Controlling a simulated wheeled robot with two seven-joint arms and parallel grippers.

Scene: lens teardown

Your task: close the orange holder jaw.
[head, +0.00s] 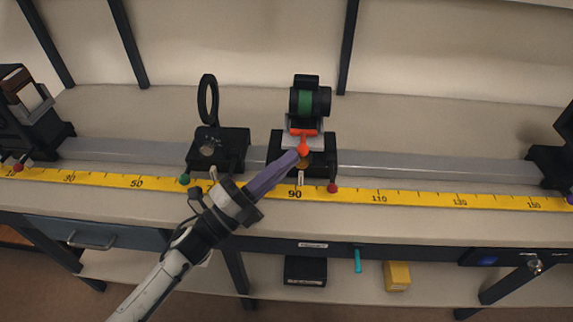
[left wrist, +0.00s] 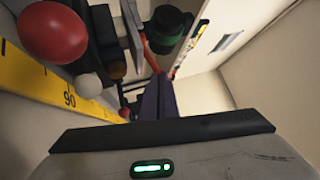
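The orange holder jaw (head: 303,132) sits on the front of a black holder on the rail, under a black and green lens barrel (head: 306,102). An orange ball knob (head: 303,149) hangs at its lower end. My left gripper (head: 298,156) has purple fingers lying together, with the tips at or just beside this knob; I cannot tell whether they touch it. In the left wrist view the fingers (left wrist: 158,98) point at the holder, and the green-banded barrel (left wrist: 165,30) is beyond them. Nothing shows clearly between the fingers. My right gripper is not in view.
A grey rail (head: 420,165) runs across the bench behind a yellow scale (head: 400,198). A black ring mount (head: 217,148) stands left of the lens holder. A red ball knob (head: 332,188) is at the holder's right foot. The rail to the right is clear.

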